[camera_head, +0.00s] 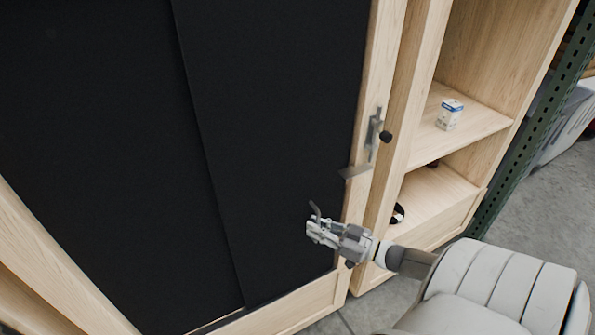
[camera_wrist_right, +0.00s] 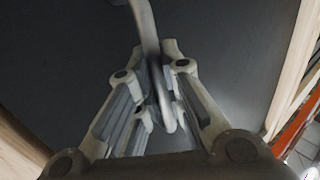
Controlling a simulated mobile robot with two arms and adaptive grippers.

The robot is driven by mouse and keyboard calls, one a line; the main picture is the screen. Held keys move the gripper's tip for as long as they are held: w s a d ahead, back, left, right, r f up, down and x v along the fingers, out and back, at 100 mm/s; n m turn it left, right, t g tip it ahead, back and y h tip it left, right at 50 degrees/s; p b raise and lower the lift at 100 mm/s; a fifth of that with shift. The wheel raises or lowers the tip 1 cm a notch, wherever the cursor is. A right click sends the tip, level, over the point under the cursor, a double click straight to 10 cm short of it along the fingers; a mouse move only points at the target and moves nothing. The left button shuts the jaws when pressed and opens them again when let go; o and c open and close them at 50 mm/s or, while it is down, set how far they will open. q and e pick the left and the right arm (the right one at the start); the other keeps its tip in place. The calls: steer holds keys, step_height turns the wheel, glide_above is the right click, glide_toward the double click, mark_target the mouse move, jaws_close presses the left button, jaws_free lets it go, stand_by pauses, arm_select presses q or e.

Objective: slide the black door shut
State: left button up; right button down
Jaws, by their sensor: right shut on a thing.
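The black door (camera_head: 275,110) is a tall dark panel in a light wooden cabinet. Its right edge lies along the wooden upright, and its left edge overlaps or adjoins a second black panel (camera_head: 100,130). A grey bent metal handle (camera_wrist_right: 146,28) stands out from the black surface in the wrist view; only its tip shows in the head view. My right gripper (camera_head: 312,228) is at the lower right part of the door, its fingers shut around the handle. In the wrist view the right gripper (camera_wrist_right: 160,95) has the bar between its fingers. My left gripper is not in view.
Open shelves to the right hold a small white and blue box (camera_head: 449,114). A green metal rack post (camera_head: 530,120) stands further right. Grey floor is clear at lower right.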

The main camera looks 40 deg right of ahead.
steer(key=shift+s+d, duration=0.15)
steer(key=shift+d, duration=0.55)
steer(key=c, duration=1.5)
jaws_free()
steer(key=shift+s+d, duration=0.1)
steer(key=shift+d, duration=0.1)
steer(key=shift+a, duration=0.1)
steer(key=shift+s, duration=0.25)
steer(key=v, duration=1.1)
steer(key=shift+s+d, duration=0.25)
